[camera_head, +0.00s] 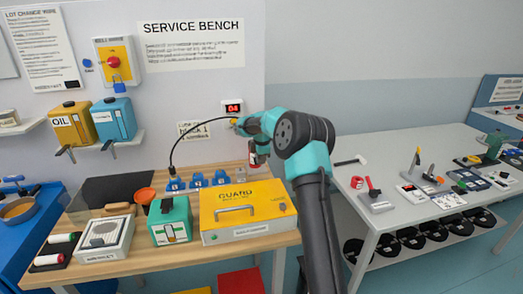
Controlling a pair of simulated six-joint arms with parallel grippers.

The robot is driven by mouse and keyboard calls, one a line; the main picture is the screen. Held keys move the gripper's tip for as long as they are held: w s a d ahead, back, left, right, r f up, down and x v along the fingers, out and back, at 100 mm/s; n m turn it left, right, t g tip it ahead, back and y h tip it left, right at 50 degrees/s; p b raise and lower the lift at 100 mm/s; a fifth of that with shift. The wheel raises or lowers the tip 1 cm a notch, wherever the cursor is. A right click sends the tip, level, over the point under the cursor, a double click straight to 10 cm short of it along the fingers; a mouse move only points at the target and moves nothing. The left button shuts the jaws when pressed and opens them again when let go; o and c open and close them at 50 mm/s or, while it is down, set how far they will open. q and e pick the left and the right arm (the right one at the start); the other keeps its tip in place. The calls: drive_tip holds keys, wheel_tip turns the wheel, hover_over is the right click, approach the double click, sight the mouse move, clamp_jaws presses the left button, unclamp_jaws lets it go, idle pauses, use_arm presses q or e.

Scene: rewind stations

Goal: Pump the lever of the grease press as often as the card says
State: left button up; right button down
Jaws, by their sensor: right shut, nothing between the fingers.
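My right arm reaches over the service bench from the lower right. Its gripper (258,159) is shut above the back of the bench, near the yellow box, with nothing seen between its fingers. A small card (193,129) on the wall behind seems to read "block 1"; the rest is too small to read. A small display (232,107) above the arm shows red digits, seemingly 04. A black hose (182,141) arcs from the blue blocks (197,180) up behind my arm. I cannot make out the grease press or its lever; my arm may hide them. My left gripper is not in view.
A yellow box marked GUARD (245,207), a green box (169,221) and a grey box (105,238) line the bench front. Oil cans (72,124) sit on a wall shelf. A grey table (345,152) with tools stands right.

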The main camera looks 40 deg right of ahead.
drive_tip(key=shift+a+f, duration=0.25)
drive_tip(key=shift+f, duration=0.25)
drive_tip(key=s+a+r, duration=0.1)
drive_tip(key=s+r, duration=0.2)
drive_tip(key=r, duration=1.1)
drive_tip(key=shift+s+a+r, duration=0.2)
drive_tip(key=shift+s+r, duration=0.05)
